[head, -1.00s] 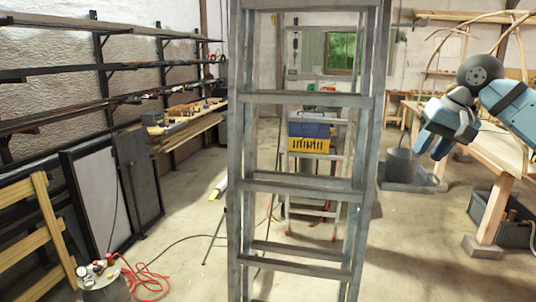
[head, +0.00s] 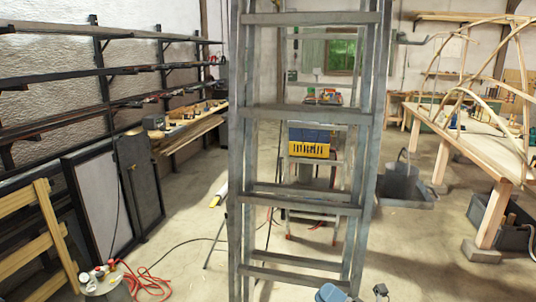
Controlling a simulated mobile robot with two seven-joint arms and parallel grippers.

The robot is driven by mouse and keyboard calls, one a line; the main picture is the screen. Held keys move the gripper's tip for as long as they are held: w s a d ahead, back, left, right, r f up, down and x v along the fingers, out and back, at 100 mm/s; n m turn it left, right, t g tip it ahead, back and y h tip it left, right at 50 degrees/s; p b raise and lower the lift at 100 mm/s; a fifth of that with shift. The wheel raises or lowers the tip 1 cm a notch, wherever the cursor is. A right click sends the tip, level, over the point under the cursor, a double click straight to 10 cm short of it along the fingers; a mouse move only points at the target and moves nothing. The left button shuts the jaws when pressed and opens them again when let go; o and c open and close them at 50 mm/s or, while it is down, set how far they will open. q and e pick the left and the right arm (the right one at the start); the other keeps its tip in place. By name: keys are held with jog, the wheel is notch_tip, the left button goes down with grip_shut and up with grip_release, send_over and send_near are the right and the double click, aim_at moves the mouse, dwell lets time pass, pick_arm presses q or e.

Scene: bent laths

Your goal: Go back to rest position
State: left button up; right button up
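Only a small part of my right arm shows in the head view, at the bottom edge. A blue part of my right gripper (head: 331,293) shows there in front of the ladder's foot, with a small dark part just to its right. Its fingers cannot be made out, so I cannot tell whether it is open or shut. My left gripper is not in view. A grey bucket (head: 398,182) with a raised handle stands on a grey tray (head: 415,199) at the ladder's right side, well above and apart from my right gripper.
A tall grey stepladder (head: 300,112) stands close in front. A workbench (head: 470,142) with bent laths (head: 505,85) is at right. Black racks and panels (head: 100,205) line the left. A red hose (head: 148,284) lies on the floor. A yellow-and-blue box (head: 309,150) is behind the ladder.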

jog(key=s+d+f+m+g+h+p, duration=0.1)
jog(key=s+d+f+m+h, duration=0.2)
jog(key=s+f+m+h, duration=0.4)
jog(key=s+d+f+m+g+h+p, duration=0.1)
jog(key=s+d+f+m+h, duration=0.3)
jog(key=s+f+m, duration=1.1)
notch_tip(320, 180, down, 2)
jog(key=m+g+h, duration=0.1)
jog(key=m+h, duration=0.2)
jog(key=m, duration=0.4)
jog(key=shift+s+d+f+h, duration=0.15)
jog(key=shift+f+h, duration=0.1)
jog(key=shift+h, duration=0.05)
jog(key=shift+d, duration=0.1)
